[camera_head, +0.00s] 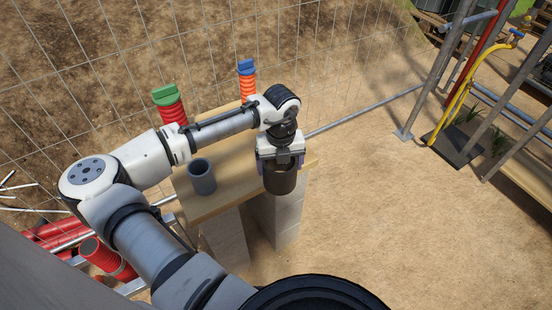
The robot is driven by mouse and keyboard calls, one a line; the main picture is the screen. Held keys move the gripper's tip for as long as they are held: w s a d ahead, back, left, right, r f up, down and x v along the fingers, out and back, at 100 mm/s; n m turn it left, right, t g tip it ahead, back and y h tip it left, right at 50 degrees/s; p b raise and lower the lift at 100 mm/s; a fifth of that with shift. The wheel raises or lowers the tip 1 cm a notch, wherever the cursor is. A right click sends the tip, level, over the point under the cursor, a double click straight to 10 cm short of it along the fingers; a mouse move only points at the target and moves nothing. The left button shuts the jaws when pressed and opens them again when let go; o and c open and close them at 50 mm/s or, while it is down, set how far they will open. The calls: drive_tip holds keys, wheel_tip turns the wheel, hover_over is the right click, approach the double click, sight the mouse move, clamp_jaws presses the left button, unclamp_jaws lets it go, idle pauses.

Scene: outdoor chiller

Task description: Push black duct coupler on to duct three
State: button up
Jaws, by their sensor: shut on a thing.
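My gripper (281,162) is shut on the black duct coupler (280,181), a short dark cylinder. It holds the coupler roughly upright near the right end of the wooden table. Whether the coupler touches anything below cannot be told. A red corrugated duct with a green end (169,104) stands behind the table at the left. An orange corrugated duct with a blue end (247,82) stands at the back, behind my arm. An open red corrugated duct (104,256) lies at lower left. No number shows on any duct, so I cannot tell which is duct three.
A grey hollow cylinder (202,177) stands on the wooden tabletop (225,192), which rests on concrete blocks (226,240). A wire fence (200,40) runs behind. Metal scaffold poles (440,75) stand at the right. Sandy ground (410,220) right of the table is clear.

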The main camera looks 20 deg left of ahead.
drive_tip(key=w+d+f+n, duration=0.1)
drive_tip(key=d+f+n, duration=0.7)
drive_tip(key=f+n, duration=0.5)
drive_tip(key=w+d+f+n, duration=0.1)
drive_tip(key=d+f+n, duration=0.8)
drive_tip(key=f+n, duration=0.4)
drive_tip(key=n, duration=0.3)
drive_tip(key=shift+w+d+f+n, duration=0.3)
